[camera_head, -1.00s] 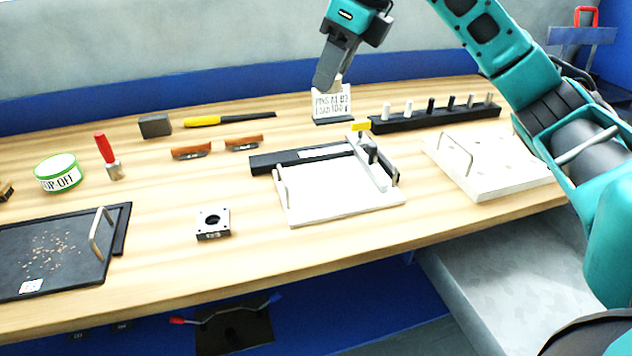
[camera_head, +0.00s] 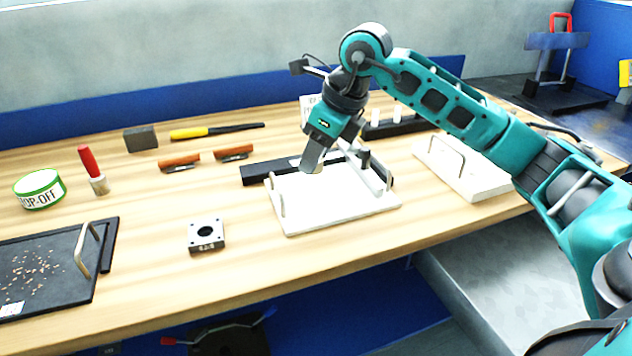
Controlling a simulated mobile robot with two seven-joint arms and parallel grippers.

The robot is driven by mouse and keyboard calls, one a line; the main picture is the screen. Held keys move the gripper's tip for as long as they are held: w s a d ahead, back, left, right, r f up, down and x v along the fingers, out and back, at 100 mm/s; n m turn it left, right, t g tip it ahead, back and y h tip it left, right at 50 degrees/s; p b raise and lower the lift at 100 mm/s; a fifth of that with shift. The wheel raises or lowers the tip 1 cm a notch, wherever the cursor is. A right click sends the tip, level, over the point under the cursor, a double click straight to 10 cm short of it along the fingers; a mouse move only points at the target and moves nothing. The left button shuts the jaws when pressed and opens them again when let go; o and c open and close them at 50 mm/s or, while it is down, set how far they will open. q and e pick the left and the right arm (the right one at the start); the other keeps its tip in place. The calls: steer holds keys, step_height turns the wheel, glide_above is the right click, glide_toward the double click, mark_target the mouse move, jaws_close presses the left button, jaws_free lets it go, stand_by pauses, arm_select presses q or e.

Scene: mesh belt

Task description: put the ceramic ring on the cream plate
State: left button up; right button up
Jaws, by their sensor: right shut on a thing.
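My right gripper (camera_head: 312,160) hangs tilted above the back left part of a cream plate (camera_head: 325,215) with metal handles. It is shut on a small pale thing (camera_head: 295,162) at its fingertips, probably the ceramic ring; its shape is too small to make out. The held thing appears to be above the plate, and I cannot tell whether it touches anything. A second pale plate (camera_head: 480,181) with a handle lies farther right. My left gripper is not in view.
A black tray (camera_head: 50,295) lies at far left. A rack of pins (camera_head: 385,130) is partly hidden behind my arm.

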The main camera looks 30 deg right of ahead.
mark_target(322, 169)
step_height(322, 169, down, 5)
steer(key=shift+r+b, duration=0.15)
steer(key=shift+b, duration=0.15)
steer(key=shift+f, duration=0.3)
steer(key=shift+f, duration=0.2)
steer(key=o, duration=1)
